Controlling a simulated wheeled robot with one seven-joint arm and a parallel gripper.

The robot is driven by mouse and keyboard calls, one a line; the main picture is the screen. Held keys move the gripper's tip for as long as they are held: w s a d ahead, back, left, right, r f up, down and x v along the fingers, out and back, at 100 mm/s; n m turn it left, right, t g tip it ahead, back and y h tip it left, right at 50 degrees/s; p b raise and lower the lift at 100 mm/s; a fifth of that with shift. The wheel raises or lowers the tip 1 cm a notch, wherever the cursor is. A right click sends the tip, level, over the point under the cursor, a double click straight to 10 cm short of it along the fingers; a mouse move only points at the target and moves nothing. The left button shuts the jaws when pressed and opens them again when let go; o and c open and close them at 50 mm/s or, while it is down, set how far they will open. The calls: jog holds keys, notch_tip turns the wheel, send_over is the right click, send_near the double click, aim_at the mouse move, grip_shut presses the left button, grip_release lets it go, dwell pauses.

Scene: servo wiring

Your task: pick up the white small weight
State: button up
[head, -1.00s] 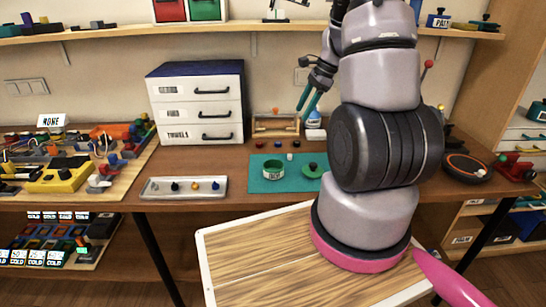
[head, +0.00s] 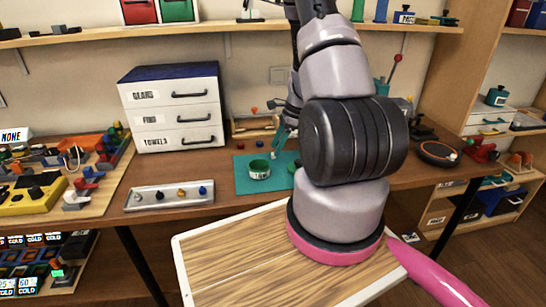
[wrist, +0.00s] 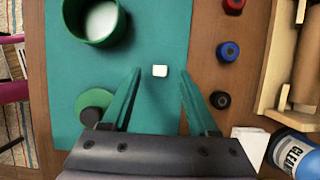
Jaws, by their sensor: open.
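The white small weight (wrist: 160,71) lies on the teal mat (wrist: 62,117) in the wrist view, near the mat's right edge. It also shows as a tiny pale spot in the head view (head: 272,155). My gripper (wrist: 158,73) is open, with its green fingers on either side of the weight's line. The weight is between and slightly beyond the fingertips, and nothing is held. I cannot tell how high the fingers are above the mat. In the head view my gripper (head: 279,141) is low over the back of the mat, partly hidden by my arm.
A green cup (wrist: 90,18) and a green lid with a dark knob (wrist: 95,106) are on the mat. Red, blue and black small weights (wrist: 228,50) stand right of it. A wooden holder (wrist: 288,55) and a blue bottle (wrist: 292,152) are farther right.

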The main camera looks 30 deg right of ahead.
jog(key=x, duration=0.2)
jog(key=shift+f, duration=0.25)
jog(key=shift+a, duration=0.1)
grip_shut()
jog(key=shift+r, duration=0.1)
